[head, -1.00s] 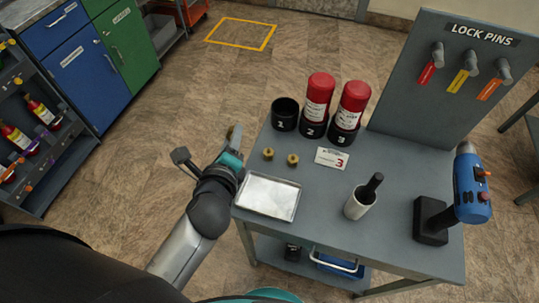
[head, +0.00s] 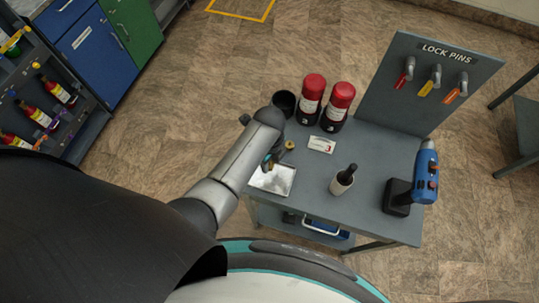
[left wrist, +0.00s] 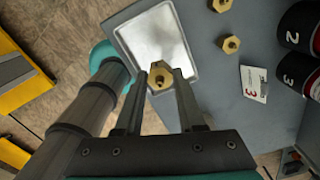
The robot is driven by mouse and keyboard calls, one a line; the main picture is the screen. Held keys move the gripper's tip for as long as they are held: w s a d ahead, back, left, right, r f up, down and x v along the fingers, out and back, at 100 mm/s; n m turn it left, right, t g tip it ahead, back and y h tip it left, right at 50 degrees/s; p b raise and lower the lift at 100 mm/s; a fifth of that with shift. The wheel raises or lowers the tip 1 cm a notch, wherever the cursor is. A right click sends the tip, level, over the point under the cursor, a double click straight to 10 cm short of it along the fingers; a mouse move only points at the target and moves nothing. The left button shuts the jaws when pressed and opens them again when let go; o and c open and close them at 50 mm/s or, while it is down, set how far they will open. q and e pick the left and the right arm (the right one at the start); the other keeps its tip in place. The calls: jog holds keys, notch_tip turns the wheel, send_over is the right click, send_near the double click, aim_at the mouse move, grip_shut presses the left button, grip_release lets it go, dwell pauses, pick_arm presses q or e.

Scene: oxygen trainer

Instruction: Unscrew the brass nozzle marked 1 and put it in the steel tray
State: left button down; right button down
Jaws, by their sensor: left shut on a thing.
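My left gripper (head: 268,163) is shut on a brass nozzle (left wrist: 158,78); no mark on it is readable. In the left wrist view the left gripper (left wrist: 160,82) holds the nozzle between its fingertips, overlapping the lower edge of the steel tray (left wrist: 150,38). The height above the tray is hard to tell. The tray (head: 284,182) looks empty in the wrist view. Two more brass nozzles, a nearer one (left wrist: 231,44) and one at the picture's top edge (left wrist: 222,5), stand on the bench; one (head: 289,146) shows in the head view. My right gripper is not in view.
Red canisters (head: 311,95) stand in black holders marked 2 and 3; a third holder (head: 284,102) looks empty.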

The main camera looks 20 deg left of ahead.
aim_at(270, 177)
pick_arm(q)
jog(key=shift+f+b, duration=0.5)
jog(key=shift+f, duration=0.45)
notch_tip(270, 177, down, 5)
jog(key=b, duration=0.5)
jog(key=shift+r, duration=0.1)
jog(key=shift+f+b, duration=0.55)
jog(key=shift+f, duration=0.05)
jog(key=shift+c, duration=2.2)
grip_release()
jog(key=shift+r, duration=0.6)
notch_tip(270, 177, up, 14)
jog(key=p, duration=0.3)
jog(key=shift+r+p, duration=0.1)
jog(key=shift+p, duration=0.3)
jog(key=shift+s, duration=0.15)
